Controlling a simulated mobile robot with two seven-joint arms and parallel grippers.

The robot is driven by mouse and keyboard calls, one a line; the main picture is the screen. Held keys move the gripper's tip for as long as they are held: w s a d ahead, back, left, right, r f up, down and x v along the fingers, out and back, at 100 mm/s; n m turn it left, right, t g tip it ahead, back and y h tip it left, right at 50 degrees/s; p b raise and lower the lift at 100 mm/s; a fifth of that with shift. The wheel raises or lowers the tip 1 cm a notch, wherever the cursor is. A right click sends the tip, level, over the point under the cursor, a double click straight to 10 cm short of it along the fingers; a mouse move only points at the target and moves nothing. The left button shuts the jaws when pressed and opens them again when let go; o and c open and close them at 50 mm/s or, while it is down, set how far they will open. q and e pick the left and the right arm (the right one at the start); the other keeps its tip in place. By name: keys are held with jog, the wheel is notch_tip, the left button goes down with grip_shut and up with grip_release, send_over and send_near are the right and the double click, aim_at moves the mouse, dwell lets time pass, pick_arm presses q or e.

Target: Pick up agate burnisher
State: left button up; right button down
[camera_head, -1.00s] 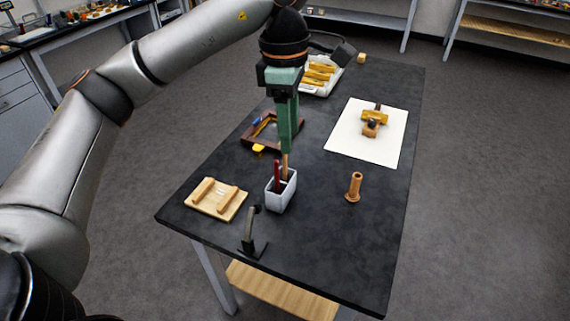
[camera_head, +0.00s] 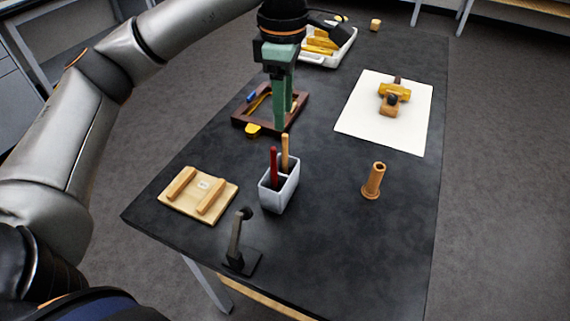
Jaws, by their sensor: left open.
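No tool can be told for certain as the agate burnisher. A white square cup (camera_head: 279,190) on the dark table holds upright tools: one with a red handle (camera_head: 274,164), one with a light wooden handle (camera_head: 285,150) and a pale one. A brown wooden frame tray (camera_head: 241,117) behind the cup holds a blue piece and a yellowish tool, partly hidden. My left gripper (camera_head: 284,118) is open and empty, its green fingers pointing down beyond the cup, over the tray's right side in the picture. My right gripper is not in view.
A wooden board with two bars (camera_head: 186,205) lies left of the cup. A black stand (camera_head: 240,250) is in front. A wooden spool-like post (camera_head: 373,181) stands right. A white sheet (camera_head: 362,130) bears a wooden-and-gold piece; a white tray (camera_head: 349,46) is behind.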

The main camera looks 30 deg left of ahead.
aim_at(285, 153)
pick_arm(q)
notch_tip(285, 153, down, 6)
jog(key=shift+f, duration=0.1)
jog(key=shift+w+d+f, duration=0.1)
jog(key=shift+w+f, duration=0.05)
jog(key=shift+f, duration=2.5)
jog(key=shift+c, duration=0.3)
grip_shut()
